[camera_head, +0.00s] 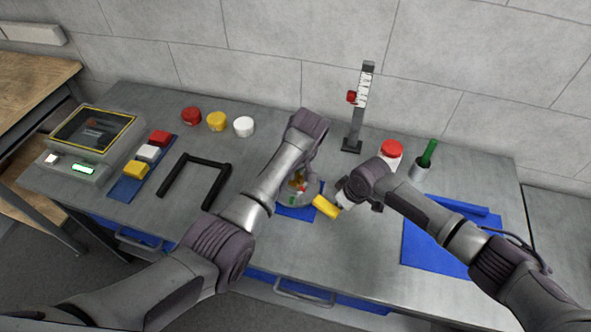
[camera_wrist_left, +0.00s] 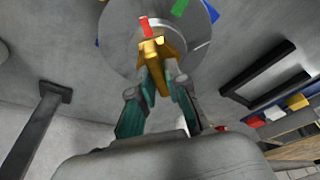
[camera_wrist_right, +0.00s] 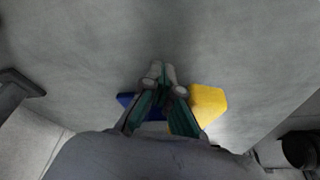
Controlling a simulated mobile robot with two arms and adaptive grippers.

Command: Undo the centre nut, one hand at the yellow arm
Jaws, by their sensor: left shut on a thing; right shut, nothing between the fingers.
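The round grey hub (camera_head: 284,197) sits on a blue mat at the front middle of the bench, with a brass-coloured centre nut (camera_wrist_left: 157,52) and red and green marks. My left gripper (camera_wrist_left: 158,68) is shut on the nut from above; my left arm hides part of the hub in the head view. The yellow arm (camera_head: 326,207) sticks out at the hub's right side; its yellow end also shows in the right wrist view (camera_wrist_right: 208,102). My right gripper (camera_wrist_right: 165,75) is shut and empty beside the yellow end. I cannot tell whether it touches it.
A gauge post (camera_head: 356,115) stands behind the hub. A black frame (camera_head: 196,160), coloured blocks and a display device (camera_head: 92,135) lie left. A blue mat (camera_head: 425,250) lies right.

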